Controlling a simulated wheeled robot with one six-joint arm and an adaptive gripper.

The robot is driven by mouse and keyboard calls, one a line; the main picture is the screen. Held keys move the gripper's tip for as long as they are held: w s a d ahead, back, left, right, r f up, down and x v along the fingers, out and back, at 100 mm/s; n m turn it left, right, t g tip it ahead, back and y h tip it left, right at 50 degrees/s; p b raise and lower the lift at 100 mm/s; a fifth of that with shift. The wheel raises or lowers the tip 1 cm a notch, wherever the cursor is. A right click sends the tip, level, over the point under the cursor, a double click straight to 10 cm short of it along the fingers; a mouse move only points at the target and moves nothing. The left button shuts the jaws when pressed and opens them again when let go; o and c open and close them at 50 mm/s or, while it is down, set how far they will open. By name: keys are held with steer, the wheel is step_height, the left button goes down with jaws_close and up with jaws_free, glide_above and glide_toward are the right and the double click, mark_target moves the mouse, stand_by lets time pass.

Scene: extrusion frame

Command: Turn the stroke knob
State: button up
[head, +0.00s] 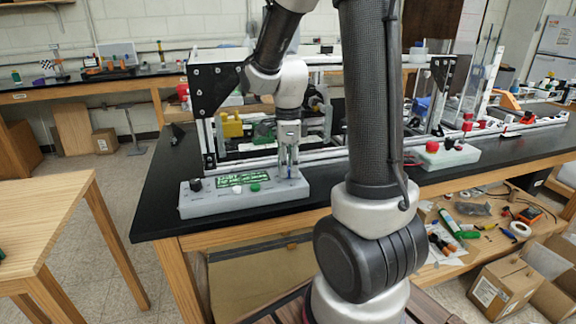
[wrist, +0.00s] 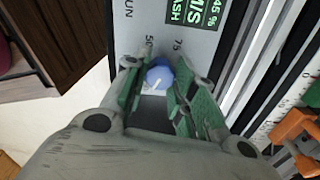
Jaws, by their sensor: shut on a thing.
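The stroke knob is a blue round knob with a white pointer line. In the wrist view the knob (wrist: 158,76) sits between my fingertips, with the marks 50 and 75 printed beside it. My gripper (wrist: 160,73) points down at the panel and is shut on the knob. In the head view my gripper (head: 290,168) is over the right end of the grey control box (head: 215,205), and the knob is mostly hidden there. The box has a lit green display (head: 242,179), which shows partly in the wrist view with "45 %" readable.
A black knob (head: 196,185), a white button (head: 237,189) and a green button (head: 255,187) are on the same box. The extrusion frame (head: 208,150) stands just behind it. A second box with a red button (head: 432,147) is further right on the black bench.

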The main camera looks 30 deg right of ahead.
steer(key=n, duration=0.8)
steer(key=shift+n, duration=0.4)
steer(key=n, duration=1.2)
steer(key=shift+n, duration=0.3)
steer(key=n, duration=1.3)
steer(key=shift+n, duration=0.3)
